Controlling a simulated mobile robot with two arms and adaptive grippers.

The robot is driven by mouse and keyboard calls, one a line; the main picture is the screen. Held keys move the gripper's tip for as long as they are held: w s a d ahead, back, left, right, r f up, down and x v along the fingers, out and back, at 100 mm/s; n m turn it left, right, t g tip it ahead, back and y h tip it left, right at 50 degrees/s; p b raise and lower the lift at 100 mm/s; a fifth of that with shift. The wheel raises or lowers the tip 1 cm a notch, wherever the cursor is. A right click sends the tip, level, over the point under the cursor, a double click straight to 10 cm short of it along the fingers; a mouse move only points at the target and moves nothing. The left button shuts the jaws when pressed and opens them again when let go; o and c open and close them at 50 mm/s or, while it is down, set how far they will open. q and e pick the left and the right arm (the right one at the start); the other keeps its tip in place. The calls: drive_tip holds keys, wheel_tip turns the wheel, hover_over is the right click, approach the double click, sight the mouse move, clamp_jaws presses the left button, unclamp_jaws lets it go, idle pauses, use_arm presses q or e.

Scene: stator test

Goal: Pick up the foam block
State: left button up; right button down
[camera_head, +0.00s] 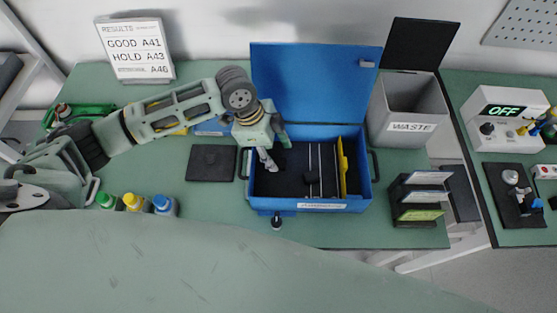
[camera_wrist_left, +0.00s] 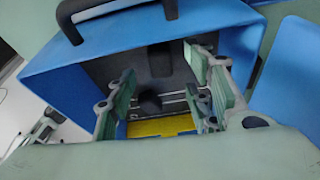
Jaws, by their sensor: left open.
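A small dark block (camera_head: 310,178), which looks like the foam block, lies in the open blue case (camera_head: 258,203), near the front wall by thin metal rods. In the left wrist view a dark block (camera_wrist_left: 150,103) shows between the fingers, beside the rods. My left gripper (camera_head: 274,151) is open and empty, pointing down over the left part of the case, left of the block. Its spread fingers (camera_wrist_left: 163,80) also show in the left wrist view. I cannot tell how deep the fingertips reach. My right gripper is not in view.
The case has a raised blue lid (camera_head: 315,85) behind and a yellow divider (camera_head: 342,165) at right. A grey waste bin (camera_head: 408,108) and a dark rack (camera_head: 402,200) stand to the right. A black pad (camera_head: 211,163) and several bottles (camera_head: 134,202) are to the left.

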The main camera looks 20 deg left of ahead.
sight(278, 161)
use_arm(q)
drive_tip(key=shift+p+x, duration=0.3)
drive_tip(key=shift+x, duration=1.4)
drive_tip(key=c, duration=0.8)
